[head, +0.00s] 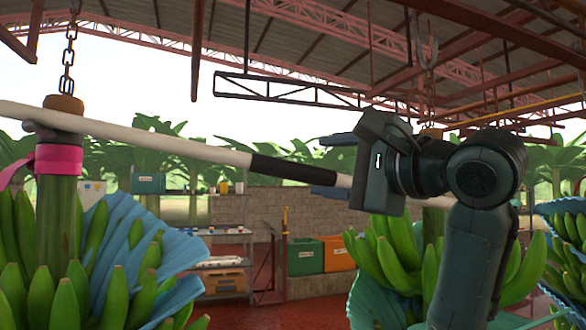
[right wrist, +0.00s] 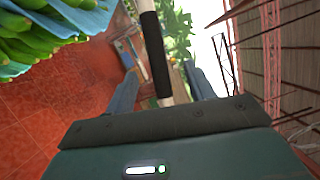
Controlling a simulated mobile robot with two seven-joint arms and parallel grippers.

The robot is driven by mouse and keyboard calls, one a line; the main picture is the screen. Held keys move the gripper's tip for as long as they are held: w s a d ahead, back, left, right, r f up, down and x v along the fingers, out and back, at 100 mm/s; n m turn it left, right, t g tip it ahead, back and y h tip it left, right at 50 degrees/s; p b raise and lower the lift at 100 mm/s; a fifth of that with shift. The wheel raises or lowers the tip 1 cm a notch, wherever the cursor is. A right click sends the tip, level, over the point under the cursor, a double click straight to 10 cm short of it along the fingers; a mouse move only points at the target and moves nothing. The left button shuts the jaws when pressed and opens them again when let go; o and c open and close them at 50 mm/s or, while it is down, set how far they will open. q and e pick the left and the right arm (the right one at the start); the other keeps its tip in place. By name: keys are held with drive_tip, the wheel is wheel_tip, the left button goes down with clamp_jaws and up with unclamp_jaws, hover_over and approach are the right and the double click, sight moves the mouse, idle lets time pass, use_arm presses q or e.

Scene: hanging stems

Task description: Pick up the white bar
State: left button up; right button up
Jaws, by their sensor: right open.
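My left gripper is not in view.
A chain (head: 68,60) holds the left stem, which has a pink ribbon (head: 60,158) and blue wrapping. Another green banana bunch (head: 385,260) hangs behind my right arm. Shelves (head: 222,262), a green bin (head: 305,256) and an orange bin (head: 337,253) stand farther back.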

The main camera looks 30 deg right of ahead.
sight(300, 170)
drive_tip(key=w, duration=0.3)
drive_tip(key=shift+w+a+r, duration=0.1)
drive_tip(key=shift+w+a, duration=0.15)
drive_tip(key=shift+w, duration=0.1)
drive_tip(key=shift+w+p, duration=0.4)
drive_tip(key=shift+w, duration=0.2)
drive_tip(key=w+p, duration=0.1)
drive_tip(key=w, duration=0.2)
drive_tip(key=shift+w, duration=0.3)
drive_tip(key=shift+w+a+f, duration=0.1)
drive_tip(key=shift+w+f, duration=0.1)
drive_tip(key=shift+w, duration=0.2)
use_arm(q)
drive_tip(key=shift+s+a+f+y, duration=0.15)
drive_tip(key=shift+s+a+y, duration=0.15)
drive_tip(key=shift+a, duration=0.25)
use_arm(e)
clamp_jaws()
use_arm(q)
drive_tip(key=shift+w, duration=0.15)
use_arm(e)
drive_tip(key=shift+r, duration=0.1)
